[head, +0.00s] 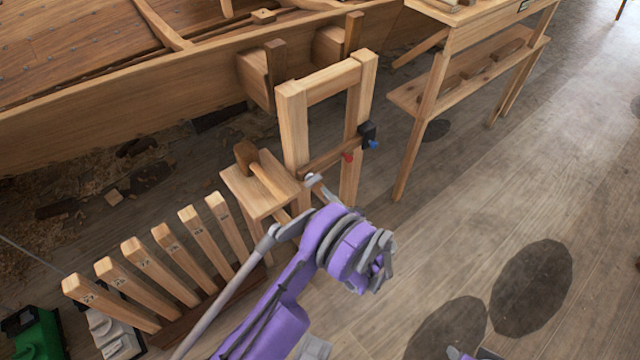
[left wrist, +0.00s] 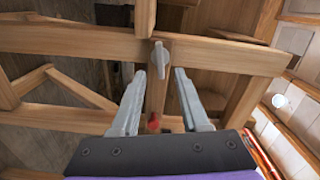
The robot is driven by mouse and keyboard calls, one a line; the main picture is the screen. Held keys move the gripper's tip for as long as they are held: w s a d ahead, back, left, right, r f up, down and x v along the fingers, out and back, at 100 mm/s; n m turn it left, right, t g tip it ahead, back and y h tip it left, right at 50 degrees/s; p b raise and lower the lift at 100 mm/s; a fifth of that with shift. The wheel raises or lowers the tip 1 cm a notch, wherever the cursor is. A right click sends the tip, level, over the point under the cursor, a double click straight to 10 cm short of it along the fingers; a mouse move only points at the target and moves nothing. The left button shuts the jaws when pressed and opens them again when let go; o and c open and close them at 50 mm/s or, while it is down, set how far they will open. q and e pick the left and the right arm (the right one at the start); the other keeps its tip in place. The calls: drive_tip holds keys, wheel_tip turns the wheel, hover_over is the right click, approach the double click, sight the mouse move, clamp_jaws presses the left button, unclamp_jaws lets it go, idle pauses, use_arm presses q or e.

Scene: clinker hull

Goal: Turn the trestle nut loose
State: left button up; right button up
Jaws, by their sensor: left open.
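The trestle (head: 293,125) is a pale wooden frame beside the hull, in the middle of the head view. The grey winged trestle nut (left wrist: 160,58) shows in the left wrist view on a horizontal wooden beam (left wrist: 90,42). My left gripper (left wrist: 159,74) is open and empty, with one finger on each side of the line to the nut. The nut lies just beyond the fingertips; I cannot tell whether they touch it. In the head view my purple left arm reaches up to the trestle, and the fingers are hard to make out. My right gripper is not clearly seen.
A mallet (head: 246,157) lies on a small wooden stand (head: 240,188) left of the trestle. Several numbered wooden slats (head: 118,283) stand in a rack at lower left. The hull (head: 110,115) fills the back left. A workbench (head: 468,37) stands at upper right.

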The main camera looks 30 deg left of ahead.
sight(316, 183)
use_arm(q)
drive_tip(key=x, duration=0.6)
drive_tip(key=shift+w+a, duration=0.1)
drive_tip(key=shift+a, duration=0.05)
drive_tip(key=shift+c, duration=0.2)
clamp_jaws()
